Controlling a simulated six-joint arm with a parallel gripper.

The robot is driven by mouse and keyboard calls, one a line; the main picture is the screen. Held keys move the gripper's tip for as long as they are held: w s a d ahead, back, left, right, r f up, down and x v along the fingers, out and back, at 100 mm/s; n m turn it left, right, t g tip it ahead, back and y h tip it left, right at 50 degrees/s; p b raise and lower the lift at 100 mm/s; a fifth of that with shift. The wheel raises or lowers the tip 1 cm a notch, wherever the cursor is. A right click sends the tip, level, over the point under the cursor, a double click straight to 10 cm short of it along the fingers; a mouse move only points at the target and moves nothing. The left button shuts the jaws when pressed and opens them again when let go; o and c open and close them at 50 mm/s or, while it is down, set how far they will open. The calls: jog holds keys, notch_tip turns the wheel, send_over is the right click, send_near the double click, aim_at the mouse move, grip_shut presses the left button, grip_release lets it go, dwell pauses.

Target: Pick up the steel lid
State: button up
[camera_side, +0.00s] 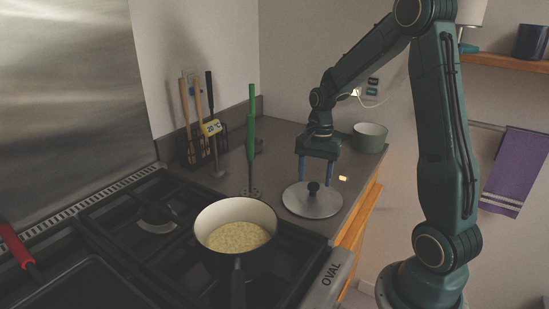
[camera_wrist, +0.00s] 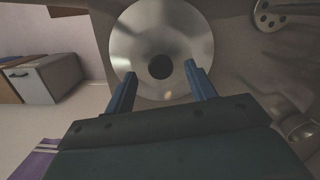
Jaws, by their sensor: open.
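The steel lid (camera_side: 312,206) is a round, flat metal disc with a dark knob (camera_side: 313,188) at its centre. It lies on the grey counter right of the stove. In the wrist view the lid (camera_wrist: 135,52) fills the upper middle, with its knob (camera_wrist: 160,67) near the centre. My gripper (camera_side: 316,183) points down above the lid, with its blue fingers on either side of the knob in the picture. In the wrist view my gripper (camera_wrist: 157,72) is open, the fingertips apart and the knob showing between them, slightly beyond. I cannot tell the exact height of the fingertips.
A pot (camera_side: 208,218) of pale food sits on the stove, its handle toward the camera. A green-handled utensil (camera_side: 251,130) stands upright left of the lid. A utensil rack (camera_side: 190,150) is at the back wall. A pale bowl (camera_side: 369,140) stands behind my gripper.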

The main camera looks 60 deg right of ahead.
aim_at(313, 184)
jog(key=shift+a+f, duration=0.2)
jog(key=shift+f, duration=1.6)
grip_shut()
jog(key=shift+r, duration=0.2)
notch_tip(313, 184, up, 20)
jog(key=shift+a+f, duration=0.1)
jog(key=shift+f, duration=0.05)
